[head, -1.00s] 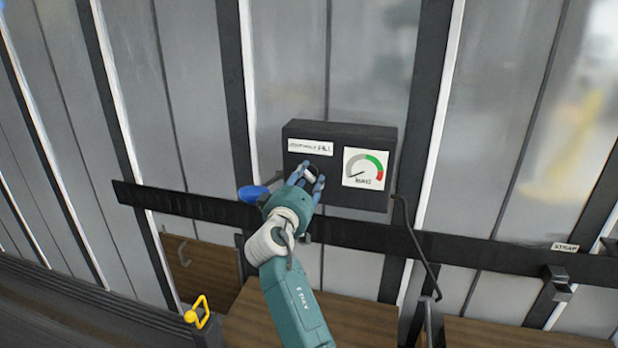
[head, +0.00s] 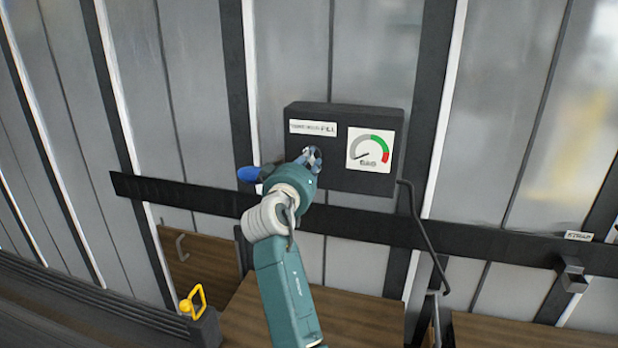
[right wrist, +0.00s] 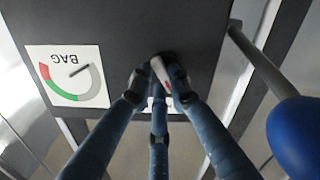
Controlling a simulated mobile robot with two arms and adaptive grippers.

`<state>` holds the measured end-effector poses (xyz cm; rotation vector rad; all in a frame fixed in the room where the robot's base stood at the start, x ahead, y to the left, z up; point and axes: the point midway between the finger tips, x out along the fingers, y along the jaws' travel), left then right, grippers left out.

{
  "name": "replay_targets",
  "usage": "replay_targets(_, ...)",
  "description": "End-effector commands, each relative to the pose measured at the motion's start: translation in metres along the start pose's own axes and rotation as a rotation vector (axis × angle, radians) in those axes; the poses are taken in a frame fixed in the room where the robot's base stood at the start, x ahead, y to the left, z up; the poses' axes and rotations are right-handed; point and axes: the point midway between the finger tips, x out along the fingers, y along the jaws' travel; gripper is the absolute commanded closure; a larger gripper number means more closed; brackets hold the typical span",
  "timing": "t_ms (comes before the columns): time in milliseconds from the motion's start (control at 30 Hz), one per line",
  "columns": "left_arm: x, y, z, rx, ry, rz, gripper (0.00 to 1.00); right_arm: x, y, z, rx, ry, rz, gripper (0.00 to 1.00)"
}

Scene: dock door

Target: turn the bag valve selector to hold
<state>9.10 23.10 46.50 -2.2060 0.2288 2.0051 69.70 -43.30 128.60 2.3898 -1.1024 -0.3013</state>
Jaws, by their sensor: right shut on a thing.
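The dark valve box (head: 345,119) is mounted on the ribbed wall. It has a white label (head: 313,127) that seems to end in "FILL" and a dial gauge (head: 370,150). My right gripper (head: 309,158) is at the lower left of the box face, below the label. In the right wrist view its fingers (right wrist: 161,80) are closed around the small selector knob (right wrist: 159,68), which shows a pale and red part. The fingers hide most of the knob, so its pointing direction is unclear. My left gripper is not in view.
A blue handle (head: 248,174) sticks out left of the box, close to my right wrist. A dark rail (head: 400,229) runs below the box, and a bent dark rod (head: 425,232) hangs at its right. A yellow loop handle (head: 195,300) is at lower left.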

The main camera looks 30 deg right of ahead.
Motion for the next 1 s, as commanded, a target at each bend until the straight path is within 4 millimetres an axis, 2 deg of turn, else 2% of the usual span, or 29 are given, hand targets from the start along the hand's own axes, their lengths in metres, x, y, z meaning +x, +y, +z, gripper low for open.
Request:
replay_targets(33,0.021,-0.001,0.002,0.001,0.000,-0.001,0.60,0.000,-0.006,0.011,0.047,-0.006,0.000,1.00)
replay_targets(200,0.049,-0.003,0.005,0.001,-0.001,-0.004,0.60,0.000,-0.006,0.011,0.198,-0.007,-0.001,1.00)
replay_targets(400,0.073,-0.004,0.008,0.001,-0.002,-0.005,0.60,0.001,-0.006,0.010,0.349,-0.009,-0.001,1.00)
replay_targets(700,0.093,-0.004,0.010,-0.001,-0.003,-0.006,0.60,0.001,-0.006,0.009,0.493,-0.011,-0.001,1.00)
replay_targets(1000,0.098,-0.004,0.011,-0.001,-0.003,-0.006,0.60,0.001,-0.005,0.008,0.538,-0.013,0.000,1.00)
